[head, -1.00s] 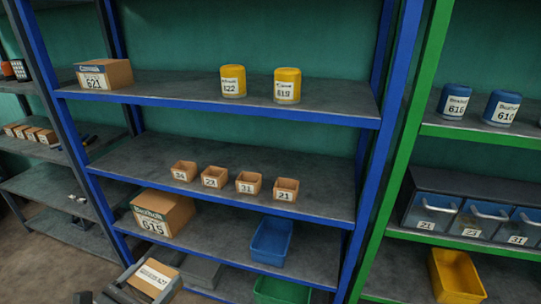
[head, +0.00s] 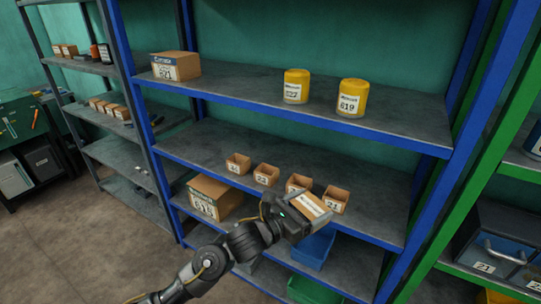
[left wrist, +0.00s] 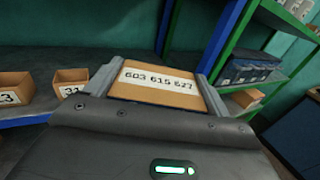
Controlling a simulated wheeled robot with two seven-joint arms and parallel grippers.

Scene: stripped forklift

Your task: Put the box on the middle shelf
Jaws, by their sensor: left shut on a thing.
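My left gripper (head: 300,212) is shut on a small cardboard box (head: 313,206) with a white label. In the left wrist view the box (left wrist: 155,88) sits between the two fingers, its label reading 603 615 627. In the head view gripper and box are in front of the blue rack, overlapping the front edge of the middle shelf (head: 240,142). The box partly covers a small open bin on that shelf. The exact gap between box and shelf cannot be told. My right gripper is not in view.
Several small bins, such as bin 21 (head: 335,200), line the middle shelf's front; behind them it is bare. The upper shelf (head: 235,87) holds a carton (head: 175,66) and two yellow tubs (head: 352,98). Below are a larger carton (head: 214,197) and a blue bin (head: 314,249).

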